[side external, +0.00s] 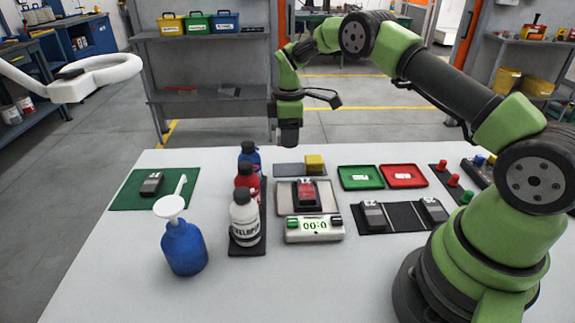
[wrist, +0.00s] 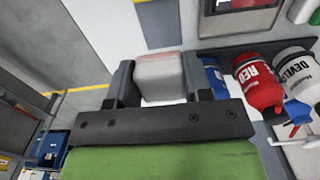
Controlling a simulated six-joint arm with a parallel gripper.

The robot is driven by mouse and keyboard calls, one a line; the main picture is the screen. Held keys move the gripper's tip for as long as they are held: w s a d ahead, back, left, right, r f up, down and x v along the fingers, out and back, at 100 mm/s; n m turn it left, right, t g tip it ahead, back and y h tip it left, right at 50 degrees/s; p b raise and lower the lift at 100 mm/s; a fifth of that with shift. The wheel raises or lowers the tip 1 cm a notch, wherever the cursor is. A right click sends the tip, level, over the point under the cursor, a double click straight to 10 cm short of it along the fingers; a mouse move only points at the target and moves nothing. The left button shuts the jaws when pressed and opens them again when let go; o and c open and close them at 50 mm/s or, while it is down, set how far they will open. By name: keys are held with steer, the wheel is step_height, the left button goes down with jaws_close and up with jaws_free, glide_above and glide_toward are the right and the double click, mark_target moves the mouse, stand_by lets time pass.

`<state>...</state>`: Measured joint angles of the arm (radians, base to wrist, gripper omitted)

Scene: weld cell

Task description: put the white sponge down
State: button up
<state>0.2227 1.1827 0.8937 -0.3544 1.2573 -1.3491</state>
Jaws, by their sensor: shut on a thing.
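My gripper (side external: 289,138) hangs above the back edge of the white table, behind the row of bottles. In the wrist view, my gripper (wrist: 160,80) is shut on the white sponge (wrist: 159,68), which has a pinkish strip along its far edge. The sponge sits between the two dark fingers. In the side view I cannot make out the sponge at the gripper. A yellow block (side external: 314,163) stands on the right end of a flat dark grey mat (side external: 287,170); the left part of that mat is bare.
Blue (side external: 249,153), red (side external: 246,178) and white (side external: 244,218) bottles stand in a dark rack close by. A blue bottle with a white funnel (side external: 184,246) stands front left. Green (side external: 360,186) and red (side external: 403,184) trays lie to the right. Shelves stand behind the table.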

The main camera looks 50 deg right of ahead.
mark_target(289, 169)
step_height(289, 169, down, 8)
steer(key=shift+r, duration=0.15)
stand_by(0.4)
steer(key=o, duration=1)
steer(key=shift+c, duration=0.2)
